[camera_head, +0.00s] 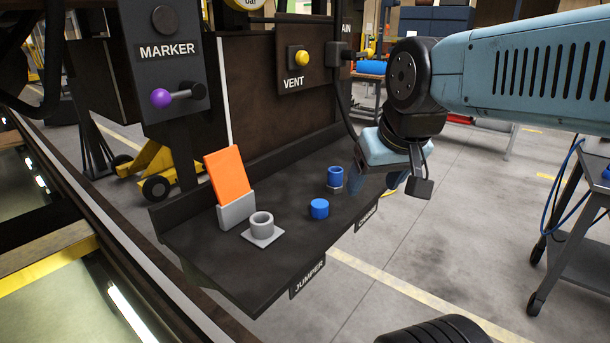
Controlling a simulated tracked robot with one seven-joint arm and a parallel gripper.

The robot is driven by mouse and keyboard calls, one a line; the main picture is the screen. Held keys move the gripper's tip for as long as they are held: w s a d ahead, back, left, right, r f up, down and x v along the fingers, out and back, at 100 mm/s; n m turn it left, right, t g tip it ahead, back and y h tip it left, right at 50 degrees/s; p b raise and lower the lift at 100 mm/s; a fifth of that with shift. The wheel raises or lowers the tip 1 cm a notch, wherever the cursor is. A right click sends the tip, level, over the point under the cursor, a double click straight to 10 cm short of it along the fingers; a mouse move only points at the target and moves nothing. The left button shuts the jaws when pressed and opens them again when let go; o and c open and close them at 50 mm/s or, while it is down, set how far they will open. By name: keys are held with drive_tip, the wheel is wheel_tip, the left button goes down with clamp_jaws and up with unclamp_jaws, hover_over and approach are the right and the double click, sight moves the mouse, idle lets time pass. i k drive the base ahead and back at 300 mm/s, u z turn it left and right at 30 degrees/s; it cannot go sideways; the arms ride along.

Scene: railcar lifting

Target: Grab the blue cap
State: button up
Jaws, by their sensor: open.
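A short blue cap (319,209) stands on the dark shelf, near its front edge. Behind it and slightly right is another blue cylinder (335,175), which sits on a small grey base. I cannot tell for certain which blue piece the task names. My gripper (383,184) hangs at the right end of the shelf, to the right of both blue pieces and apart from them. It is open, with nothing seen in it. Its fingers are small and partly hidden by the hand and a dark block on it.
The dark shelf (200,240) also holds a grey ring on a square base (262,228) and an orange card in a grey holder (227,175). Behind rise a MARKER panel (168,80) with a purple-knobbed lever and a VENT box (290,65). A cart (575,200) stands right.

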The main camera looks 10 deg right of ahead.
sight(319, 208)
drive_tip(key=u, duration=0.45)
drive_tip(key=k, duration=1.1)
drive_tip(key=z, duration=0.85)
drive_tip(key=i, duration=1)
